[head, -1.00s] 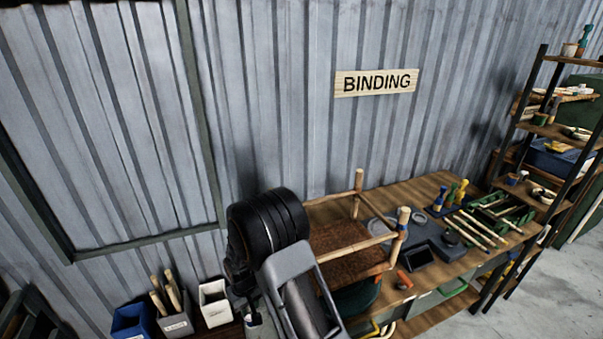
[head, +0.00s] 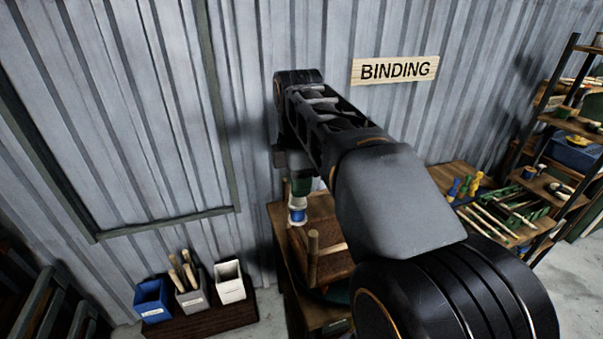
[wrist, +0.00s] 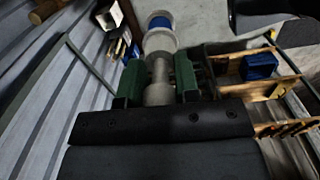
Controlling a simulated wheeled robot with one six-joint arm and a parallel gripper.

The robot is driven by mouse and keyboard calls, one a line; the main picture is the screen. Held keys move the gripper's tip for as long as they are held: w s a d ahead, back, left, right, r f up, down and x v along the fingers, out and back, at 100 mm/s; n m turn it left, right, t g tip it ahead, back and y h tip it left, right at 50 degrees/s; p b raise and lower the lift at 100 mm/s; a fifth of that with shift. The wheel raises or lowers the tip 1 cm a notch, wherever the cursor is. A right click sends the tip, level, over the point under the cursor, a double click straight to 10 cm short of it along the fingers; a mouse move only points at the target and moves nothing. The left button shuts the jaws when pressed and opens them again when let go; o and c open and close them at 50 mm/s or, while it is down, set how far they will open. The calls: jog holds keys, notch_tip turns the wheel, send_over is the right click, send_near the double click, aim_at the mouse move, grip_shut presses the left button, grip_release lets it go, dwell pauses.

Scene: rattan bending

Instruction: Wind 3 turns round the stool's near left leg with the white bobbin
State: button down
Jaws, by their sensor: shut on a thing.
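My gripper (head: 300,186) has green fingers and is shut on the white bobbin (head: 297,202), which has a blue band near its lower end. The wrist view also shows the pale bobbin (wrist: 158,68) between the green fingers, with its blue-banded end pointing away. The stool (head: 330,270) stands upside down on the bench, legs up. One pale leg (head: 313,250) rises just below and right of the bobbin in the head view. The bobbin looks apart from it, but their depth is hard to judge. My arm hides the other legs. I see no strand clearly.
A blue bin (head: 152,300), a grey bin with sticks (head: 191,304) and a white bin (head: 230,284) stand at the lower left. The bench's right end (head: 460,180) holds tools and rods. A shelf (head: 560,150) stands at right. The corrugated wall is close behind.

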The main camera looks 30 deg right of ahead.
jog(key=shift+s+r+n, duration=0.3)
jog(key=shift+s+r, duration=0.4)
jog(key=shift+r, duration=0.05)
jog(key=shift+s+f, duration=0.1)
jog(key=shift+f, duration=0.05)
notch_tip(320, 180, down, 15)
jog(key=b, duration=1)
jog(key=shift+f+b, duration=0.2)
jog(key=shift+b, duration=0.1)
jog(key=shift+d, duration=0.1)
